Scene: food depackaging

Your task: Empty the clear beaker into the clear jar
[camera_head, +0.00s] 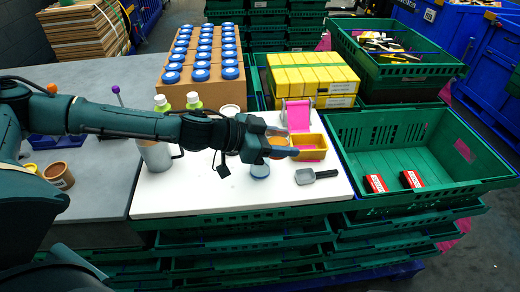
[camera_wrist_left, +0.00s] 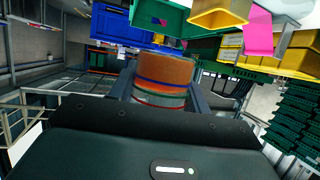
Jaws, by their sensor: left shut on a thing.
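My left gripper (camera_head: 285,142) reaches in from the left over the white tabletop. It is shut on the clear beaker (camera_head: 277,141), which holds something orange. In the left wrist view the beaker (camera_wrist_left: 163,84) sits between the two fingers (camera_wrist_left: 163,92), its orange contents and a blue and a red band showing. A small clear jar (camera_head: 260,171) with a bluish look stands on the white top, just below and left of the gripper in the head view. The gripper partly hides it, and its contents are unclear. My right gripper is out of view.
A yellow bin (camera_head: 311,148) and a pink scoop-like piece (camera_head: 298,114) are just beyond the gripper. A dark grey scoop (camera_head: 316,176) lies right of the jar. A metal jug (camera_head: 154,155) and bottles stand left. A green crate (camera_head: 410,150) with red boxes is right.

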